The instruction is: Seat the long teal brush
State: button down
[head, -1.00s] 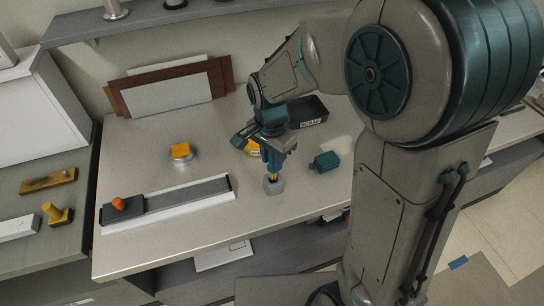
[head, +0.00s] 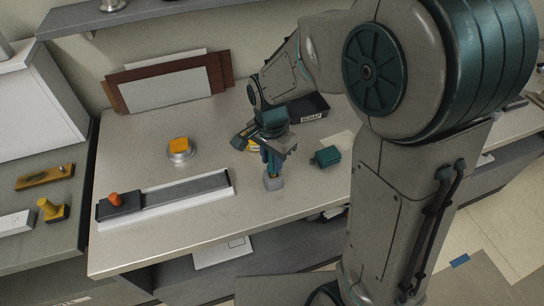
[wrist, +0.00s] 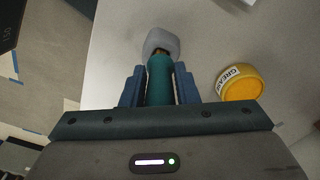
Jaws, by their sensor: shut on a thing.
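The long teal brush (wrist: 159,80) is held between the fingers of my gripper (wrist: 159,88), with its teal handle toward me in the wrist view. The brush looks upright there.
A yellow grease tin (wrist: 239,83) lies right of the gripper in the wrist view.

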jog(key=shift+f+b, duration=0.95)
jog(key=shift+f, duration=0.35)
jog(key=c, duration=1)
grip_release()
jog(key=shift+c, duration=0.2)
jog(key=shift+r, duration=0.15)
notch_tip(320, 180, up, 14)
jog(key=shift+a+f, duration=0.1)
jog(key=shift+f, duration=0.1)
